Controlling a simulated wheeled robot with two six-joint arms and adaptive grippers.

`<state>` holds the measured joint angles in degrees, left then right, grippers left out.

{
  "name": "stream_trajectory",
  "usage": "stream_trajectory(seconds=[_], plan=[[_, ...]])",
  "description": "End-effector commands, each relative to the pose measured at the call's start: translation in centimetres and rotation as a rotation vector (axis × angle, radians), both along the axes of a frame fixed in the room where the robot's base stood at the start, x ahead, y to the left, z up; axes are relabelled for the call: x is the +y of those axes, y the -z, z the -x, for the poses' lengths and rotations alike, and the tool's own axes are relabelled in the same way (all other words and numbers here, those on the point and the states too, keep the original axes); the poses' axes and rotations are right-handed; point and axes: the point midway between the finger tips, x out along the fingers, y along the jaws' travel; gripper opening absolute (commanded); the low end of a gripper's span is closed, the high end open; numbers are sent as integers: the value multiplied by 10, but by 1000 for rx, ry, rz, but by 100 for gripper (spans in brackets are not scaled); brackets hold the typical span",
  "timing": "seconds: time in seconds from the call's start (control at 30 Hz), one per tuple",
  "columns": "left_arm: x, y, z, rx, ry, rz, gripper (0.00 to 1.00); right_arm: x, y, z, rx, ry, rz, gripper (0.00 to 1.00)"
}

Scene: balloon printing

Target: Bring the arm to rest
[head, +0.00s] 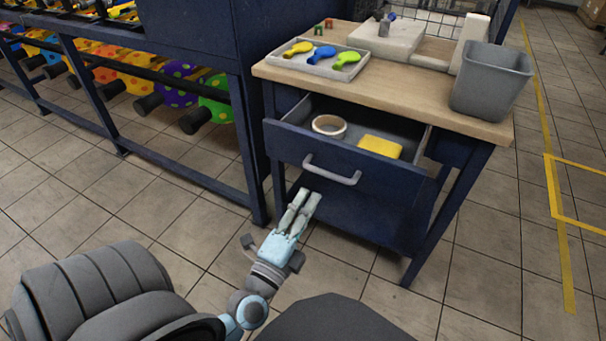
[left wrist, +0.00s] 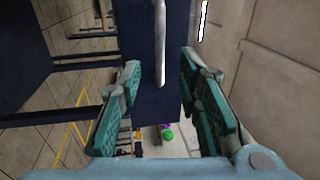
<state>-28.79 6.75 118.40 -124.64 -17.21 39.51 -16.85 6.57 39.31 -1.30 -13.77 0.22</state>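My left gripper (head: 305,198) is low in front of the workbench, its fingers pointing at the pulled-out drawer (head: 290,145). In the left wrist view my left gripper (left wrist: 160,68) is open, with a clear gap between its two teal-padded fingers and nothing held. The grey drawer handle (head: 332,170) is just beyond the fingertips in the head view and seems apart from them. The handle (left wrist: 160,45) also shows ahead of the gap in the left wrist view. My right gripper is not in view.
The open drawer holds a tape roll (head: 329,125) and a yellow block (head: 380,146). On the bench (head: 400,95) are a tray (head: 310,66) with several balloons and a grey bin (head: 491,82). A dark blue machine frame (head: 235,120) stands left. Floor around the arm is clear.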

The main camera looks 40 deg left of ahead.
Motion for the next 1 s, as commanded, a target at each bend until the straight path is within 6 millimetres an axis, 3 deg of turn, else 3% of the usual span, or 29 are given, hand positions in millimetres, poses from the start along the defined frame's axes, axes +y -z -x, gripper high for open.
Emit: stream_trajectory(seconds=[0.1,0.2,0.77,0.87,0.97,1.0], plan=[[-3,4,17,1,-2,1,31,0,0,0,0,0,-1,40],[-4,4,23,-1,0,0,31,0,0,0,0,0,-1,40],[-3,6,22,16,-12,-45,31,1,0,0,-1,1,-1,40],[8,57,25,143,-44,45,31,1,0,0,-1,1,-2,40],[22,148,44,358,-97,214,31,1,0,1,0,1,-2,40],[27,190,57,455,-128,300,31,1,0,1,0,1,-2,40]])
